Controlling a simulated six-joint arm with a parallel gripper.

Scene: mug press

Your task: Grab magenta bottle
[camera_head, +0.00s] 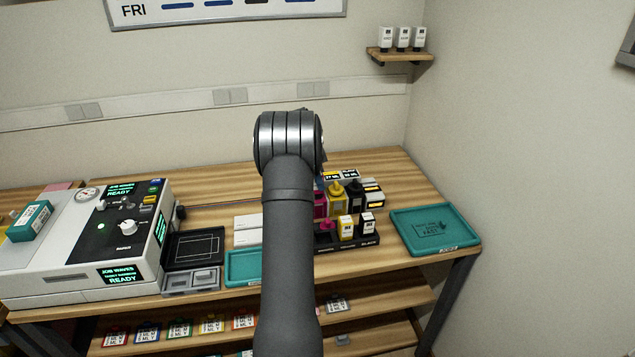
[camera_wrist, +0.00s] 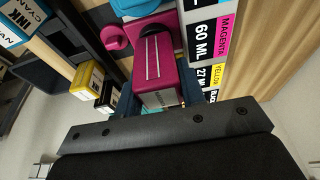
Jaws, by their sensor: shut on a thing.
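The magenta bottle (camera_wrist: 155,60) is in the middle of the wrist view, with its body between the fingers of my gripper (camera_wrist: 159,92). The dark blue fingers stand on either side of it, and the gripper is shut on it. In the head view the magenta bottle (camera_head: 320,206) shows only as a strip beside my arm, which hides the rest of it and my gripper. I cannot tell whether the bottle touches the surface below.
A yellow bottle (camera_head: 336,200) and a black bottle (camera_head: 354,195) stand to the right. A teal tray (camera_head: 437,229) lies at the right. A white press (camera_head: 95,250) stands at the left.

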